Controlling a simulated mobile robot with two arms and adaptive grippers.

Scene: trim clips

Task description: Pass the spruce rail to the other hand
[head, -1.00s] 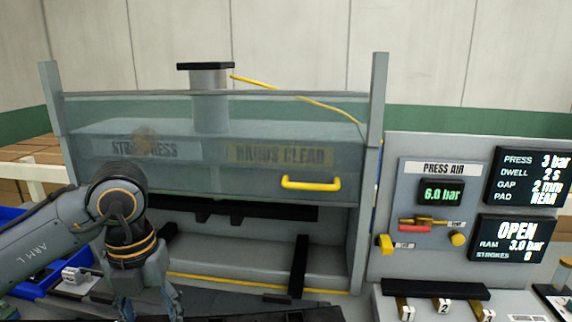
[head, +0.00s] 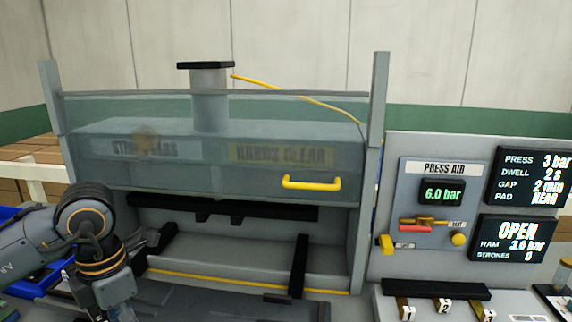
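My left arm (head: 82,215) comes in from the left and bends down at the lower left. The body of my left gripper (head: 112,296) is at the bottom edge, in front of the press's left side. Its fingertips are cut off by the frame, so I cannot see whether it is open or holds anything. My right gripper is not in view. I cannot make out the spruce rail for certain anywhere in the head view.
A strip press stands in the middle, its clear guard with a yellow handle (head: 311,184) above an open bay. A control panel (head: 388,180) reading 6.0 bar and OPEN is on the right, with numbered clips below. A blue bin (head: 40,280) is behind my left arm.

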